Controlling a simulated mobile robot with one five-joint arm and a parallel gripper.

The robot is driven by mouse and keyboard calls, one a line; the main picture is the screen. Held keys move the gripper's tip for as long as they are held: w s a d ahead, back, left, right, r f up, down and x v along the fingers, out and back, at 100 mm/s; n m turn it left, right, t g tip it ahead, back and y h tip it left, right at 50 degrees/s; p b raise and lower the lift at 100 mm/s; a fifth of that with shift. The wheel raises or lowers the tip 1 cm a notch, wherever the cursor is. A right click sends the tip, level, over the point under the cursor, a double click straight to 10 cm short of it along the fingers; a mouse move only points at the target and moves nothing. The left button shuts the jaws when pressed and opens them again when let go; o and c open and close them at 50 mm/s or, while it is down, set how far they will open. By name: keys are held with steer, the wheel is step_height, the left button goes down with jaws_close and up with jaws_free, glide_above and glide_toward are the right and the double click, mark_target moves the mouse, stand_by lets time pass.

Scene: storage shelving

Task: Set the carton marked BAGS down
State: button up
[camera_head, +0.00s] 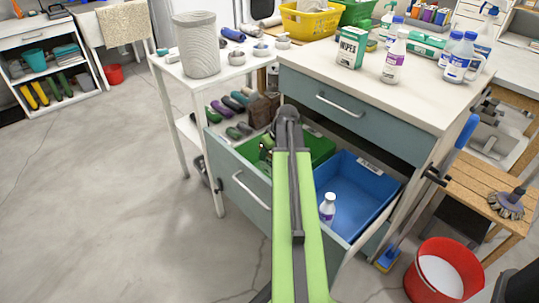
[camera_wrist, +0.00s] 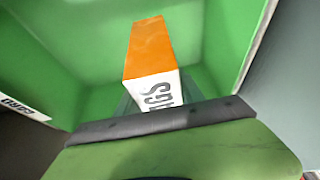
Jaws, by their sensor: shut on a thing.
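The carton marked BAGS (camera_wrist: 150,50) shows in the wrist view with an orange panel and a white face. Only the letters "GS" are readable. My gripper (camera_wrist: 157,98) is shut on it; the fingers are mostly hidden behind my dark wrist bar. The carton is within the walls of a green bin (camera_wrist: 228,40). I cannot tell whether its far end touches the bin floor.
A blue bin (camera_head: 368,185) with a white bottle (camera_head: 327,209) sits beside the green bin in the drawer (camera_head: 240,187). The countertop (camera_head: 400,98) above holds a wipes box (camera_head: 351,47) and several bottles. A red bucket (camera_head: 443,270) stands at right. The floor at left is clear.

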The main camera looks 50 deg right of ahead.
steer(key=shift+f+b, duration=0.6)
steer(key=shift+b, duration=0.05)
steer(key=o, duration=1.3)
steer(key=shift+r, duration=0.1)
steer(key=shift+r+p, duration=0.6)
steer(key=shift+p, duration=0.1)
steer(key=p+v, duration=1.1)
steer(key=v, duration=0.1)
steer(key=shift+w+r, duration=0.1)
